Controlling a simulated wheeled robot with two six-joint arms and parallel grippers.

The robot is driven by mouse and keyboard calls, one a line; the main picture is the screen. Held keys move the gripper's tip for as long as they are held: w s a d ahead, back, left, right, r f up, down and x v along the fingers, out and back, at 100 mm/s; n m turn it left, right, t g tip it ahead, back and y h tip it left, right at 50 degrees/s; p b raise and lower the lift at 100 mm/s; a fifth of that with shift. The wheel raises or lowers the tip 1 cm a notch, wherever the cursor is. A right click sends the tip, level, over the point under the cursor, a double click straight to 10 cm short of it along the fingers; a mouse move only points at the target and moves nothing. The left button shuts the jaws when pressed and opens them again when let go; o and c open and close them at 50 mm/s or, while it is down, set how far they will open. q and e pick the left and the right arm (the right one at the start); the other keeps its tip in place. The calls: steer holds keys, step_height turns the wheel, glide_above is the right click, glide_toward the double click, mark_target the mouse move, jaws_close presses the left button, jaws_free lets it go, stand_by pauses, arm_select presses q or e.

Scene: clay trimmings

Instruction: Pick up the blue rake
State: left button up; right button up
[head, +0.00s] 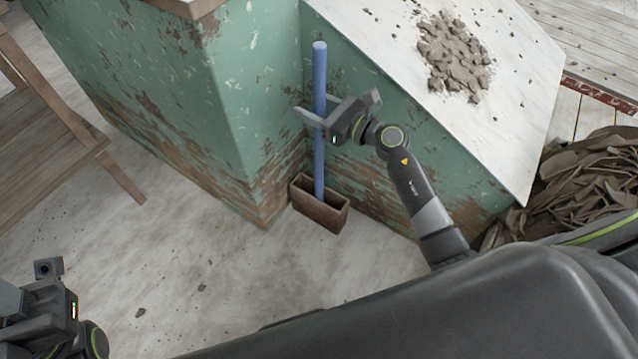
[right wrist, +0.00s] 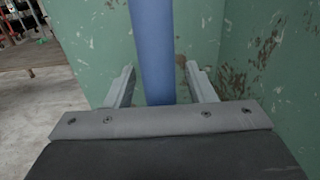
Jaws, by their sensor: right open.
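The blue rake shows as a blue pole (head: 319,110) standing upright in the corner of the green counter. Its lower end goes into a brown box-like holder (head: 322,207) on the floor, and its head is hidden. My right gripper (head: 309,108) is open at the upper-middle part of the pole. In the right wrist view the pole (right wrist: 153,50) stands between the two spread fingers of the gripper (right wrist: 160,88), with gaps on both sides. My left gripper (head: 48,285) is at the lower left, far from the pole; its finger opening is unclear.
The green counter (head: 170,80) with peeling paint borders the pole on two sides. A white top (head: 400,60) bears clay trimmings (head: 455,58). A heap of clay pieces (head: 585,185) lies at the right. A wooden chair (head: 55,140) stands at the left. The floor between is mostly clear.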

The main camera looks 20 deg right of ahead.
steer(key=shift+w+a, duration=0.25)
steer(key=shift+w, duration=0.05)
steer(key=shift+c, duration=0.2)
steer(key=c, duration=0.9)
steer(key=shift+c, duration=0.7)
steer(key=shift+r, duration=0.2)
